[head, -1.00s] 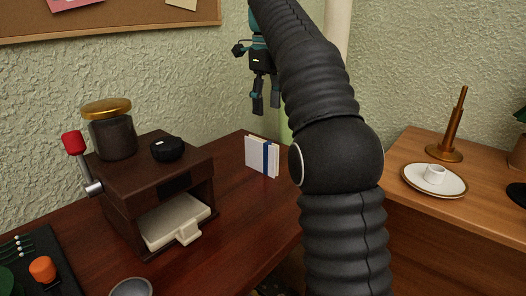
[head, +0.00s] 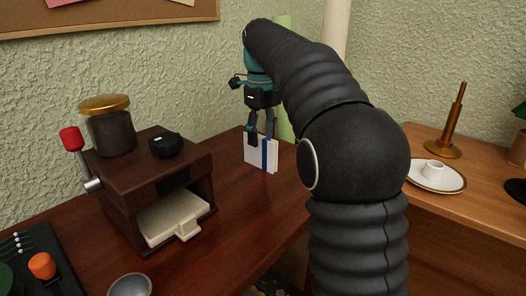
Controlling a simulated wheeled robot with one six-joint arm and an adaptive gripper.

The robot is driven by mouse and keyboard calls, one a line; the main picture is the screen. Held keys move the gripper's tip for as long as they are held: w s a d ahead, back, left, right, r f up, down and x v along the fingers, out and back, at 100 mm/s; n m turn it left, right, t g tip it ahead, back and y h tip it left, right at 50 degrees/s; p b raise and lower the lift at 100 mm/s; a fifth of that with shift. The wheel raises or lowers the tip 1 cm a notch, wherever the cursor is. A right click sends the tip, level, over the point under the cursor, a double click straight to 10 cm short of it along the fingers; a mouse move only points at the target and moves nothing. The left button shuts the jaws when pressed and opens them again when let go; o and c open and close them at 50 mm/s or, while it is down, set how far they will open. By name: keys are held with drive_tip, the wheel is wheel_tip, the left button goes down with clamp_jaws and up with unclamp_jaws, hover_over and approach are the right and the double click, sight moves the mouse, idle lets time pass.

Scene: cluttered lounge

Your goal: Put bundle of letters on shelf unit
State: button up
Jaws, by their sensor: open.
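The bundle of letters (head: 257,157) is a white stack with a blue band, standing upright on the dark red-brown desk (head: 225,240) near its far right corner. My gripper (head: 262,141) points down at its top edge. The fingers are open and overlap the upper part of the bundle in the picture, one finger in front of its white face. I cannot tell whether they touch it. I cannot make out a shelf unit for certain in this view.
A brown machine (head: 158,190) with a jar (head: 106,135) and a black knob on top stands left of the bundle. The desk between machine and bundle is clear.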

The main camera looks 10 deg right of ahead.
sight(262, 150)
wheel_tip(262, 150, down, 5)
drive_tip(key=shift+s+b, duration=0.15)
drive_tip(key=shift+b, duration=0.2)
clamp_jaws()
